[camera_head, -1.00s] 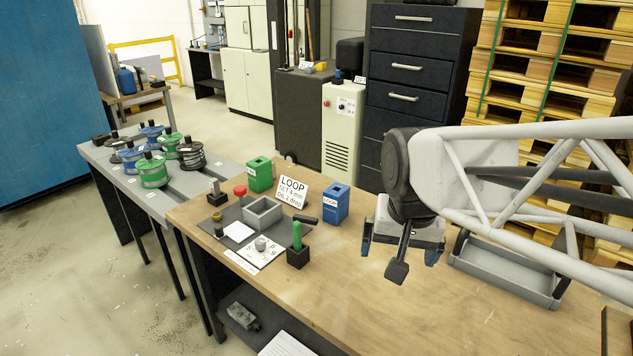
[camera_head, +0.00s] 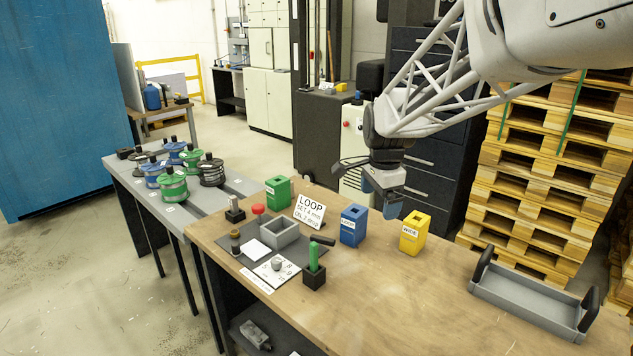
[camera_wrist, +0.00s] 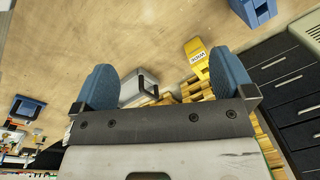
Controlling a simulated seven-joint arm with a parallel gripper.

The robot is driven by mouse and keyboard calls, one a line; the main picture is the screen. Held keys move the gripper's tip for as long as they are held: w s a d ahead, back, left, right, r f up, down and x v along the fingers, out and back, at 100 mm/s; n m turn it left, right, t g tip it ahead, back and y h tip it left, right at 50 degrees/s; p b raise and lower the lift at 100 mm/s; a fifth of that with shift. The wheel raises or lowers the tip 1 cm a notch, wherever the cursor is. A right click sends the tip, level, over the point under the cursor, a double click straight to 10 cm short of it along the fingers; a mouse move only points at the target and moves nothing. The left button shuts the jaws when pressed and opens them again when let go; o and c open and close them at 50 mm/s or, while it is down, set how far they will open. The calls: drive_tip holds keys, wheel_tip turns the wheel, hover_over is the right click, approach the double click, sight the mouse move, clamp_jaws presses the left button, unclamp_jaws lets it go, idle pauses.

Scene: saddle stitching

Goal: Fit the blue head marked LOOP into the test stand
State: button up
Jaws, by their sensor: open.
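The blue head marked LOOP (camera_head: 354,225) stands upright on the wooden bench, with a square opening in its top. A blue block also shows at the top right of the wrist view (camera_wrist: 255,10). My gripper (camera_head: 384,202) is open and empty, above and to the right of the blue head and apart from it. Its two blue fingers are spread in the wrist view (camera_wrist: 162,70). On the dark mat (camera_head: 242,263) stand a grey open box (camera_head: 279,233) and small fixtures. I cannot tell which of these is the test stand.
A yellow WIDE head (camera_head: 414,233) and a green head (camera_head: 278,192) stand on either side of the blue one. A LOOP sign (camera_head: 310,209) is behind the mat. A grey tray (camera_head: 525,302) lies right. The bench front is clear.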

drive_tip(key=w+f+m, duration=0.3)
drive_tip(key=w, duration=0.4)
drive_tip(key=w+f+m, duration=0.3)
drive_tip(key=w, duration=0.3)
drive_tip(key=m+g, duration=0.1)
drive_tip(key=m, duration=0.4)
hover_over(355, 217)
drive_tip(key=w, duration=0.4)
drive_tip(key=f, duration=0.8)
drive_tip(key=shift+d, duration=0.3)
drive_tip(key=shift+f, duration=1.25)
drive_tip(key=shift+f, duration=0.1)
drive_tip(key=shift+s+f, duration=0.1)
drive_tip(key=shift+f, duration=2.45)
drive_tip(key=shift+c, duration=0.2)
